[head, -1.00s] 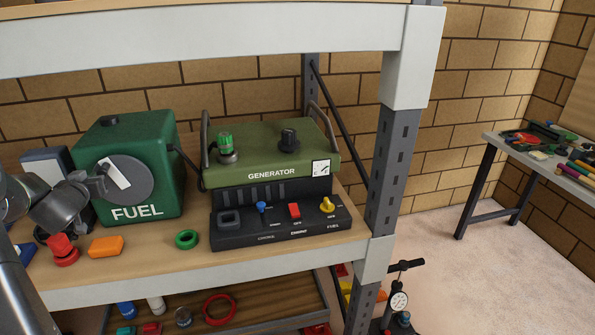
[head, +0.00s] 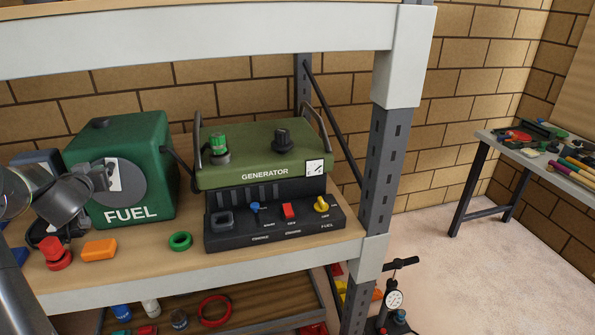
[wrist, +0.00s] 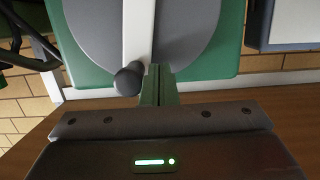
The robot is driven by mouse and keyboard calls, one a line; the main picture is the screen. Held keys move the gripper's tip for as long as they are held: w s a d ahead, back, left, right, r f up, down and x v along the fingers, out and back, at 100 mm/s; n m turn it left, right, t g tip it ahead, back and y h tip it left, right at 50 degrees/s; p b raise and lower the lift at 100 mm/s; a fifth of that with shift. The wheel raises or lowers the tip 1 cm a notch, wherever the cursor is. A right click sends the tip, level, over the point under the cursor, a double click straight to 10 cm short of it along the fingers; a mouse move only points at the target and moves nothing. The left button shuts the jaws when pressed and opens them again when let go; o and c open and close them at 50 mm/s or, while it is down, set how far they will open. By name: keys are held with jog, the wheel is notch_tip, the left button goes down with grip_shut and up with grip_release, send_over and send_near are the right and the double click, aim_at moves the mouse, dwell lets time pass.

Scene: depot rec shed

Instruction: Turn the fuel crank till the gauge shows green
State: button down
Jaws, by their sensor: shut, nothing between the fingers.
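The green fuel box (head: 150,165) stands at the left of the shelf, marked FUEL, with a round grey disc on its front. A white crank arm (wrist: 137,35) crosses the disc and ends in a dark knob (wrist: 128,78). My gripper (wrist: 157,85) is shut and empty, just right of the knob in the wrist view; I cannot tell whether they touch. In the head view my gripper (head: 105,180) is in front of the disc and hides part of the crank. A small white square gauge (head: 315,168) is on the generator (head: 235,150); its reading is too small to tell.
An orange block (head: 99,250), a green ring (head: 180,241) and red pieces (head: 55,254) lie on the shelf before the box. A shelf post (head: 378,165) stands right of the generator. A cluttered bench (head: 482,137) is at far right, with clear floor before it.

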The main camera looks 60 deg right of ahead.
aim_at(112, 171)
jog(key=shift+s+d+r, duration=0.1)
jog(key=shift+s+d, duration=0.6)
jog(key=shift+s, duration=0.1)
jog(key=shift+s+d+f+b, duration=0.3)
jog(key=shift+s+d+b, duration=0.3)
jog(key=shift+b, duration=0.2)
jog(key=shift+s, duration=0.15)
